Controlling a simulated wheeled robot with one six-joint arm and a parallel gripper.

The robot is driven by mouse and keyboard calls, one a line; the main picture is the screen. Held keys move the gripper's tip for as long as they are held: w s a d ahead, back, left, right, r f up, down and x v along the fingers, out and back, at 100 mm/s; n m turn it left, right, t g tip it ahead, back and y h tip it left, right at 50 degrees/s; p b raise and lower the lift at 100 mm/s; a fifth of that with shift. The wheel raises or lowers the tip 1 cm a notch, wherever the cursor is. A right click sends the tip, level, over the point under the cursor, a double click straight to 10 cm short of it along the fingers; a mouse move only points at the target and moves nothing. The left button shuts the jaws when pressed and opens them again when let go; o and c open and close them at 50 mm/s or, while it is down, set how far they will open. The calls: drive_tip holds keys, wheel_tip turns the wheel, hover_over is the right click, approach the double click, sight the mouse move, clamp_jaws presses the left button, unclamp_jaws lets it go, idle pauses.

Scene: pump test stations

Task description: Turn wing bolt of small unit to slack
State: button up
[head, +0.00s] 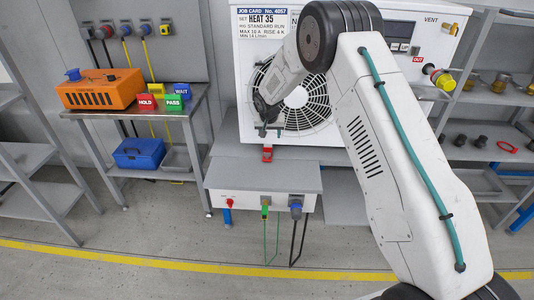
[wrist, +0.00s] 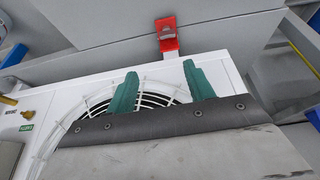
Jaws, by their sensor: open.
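The white fan unit (head: 345,20) stands on a grey bench, its round fan grille (head: 318,108) facing me. A small red fitting (head: 267,153) sits at the bench edge below the unit; it also shows in the wrist view (wrist: 168,38). I cannot tell whether it bears a wing bolt, and no wing bolt is clearly visible. My gripper (head: 270,131) is in front of the unit's lower left part, just above the red fitting. Its green fingers (wrist: 162,88) are spread apart with nothing between them, pointing toward the fitting, and are apart from it.
A left table (head: 85,112) holds an orange case (head: 100,90), red HOLD and green PASS signs and a blue WAIT sign. Shelves (head: 500,100) with fittings stand right. The floor in front is clear.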

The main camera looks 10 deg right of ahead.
sight(267, 159)
drive_tip(key=x, duration=0.4)
drive_tip(key=a+x, duration=0.1)
drive_tip(key=x, duration=0.4)
drive_tip(key=a+x, duration=0.1)
drive_tip(key=x, duration=0.4)
drive_tip(key=shift+f, duration=0.4)
drive_tip(key=shift+d, duration=0.1)
drive_tip(key=shift+c, duration=0.3)
drive_tip(key=c, duration=0.9)
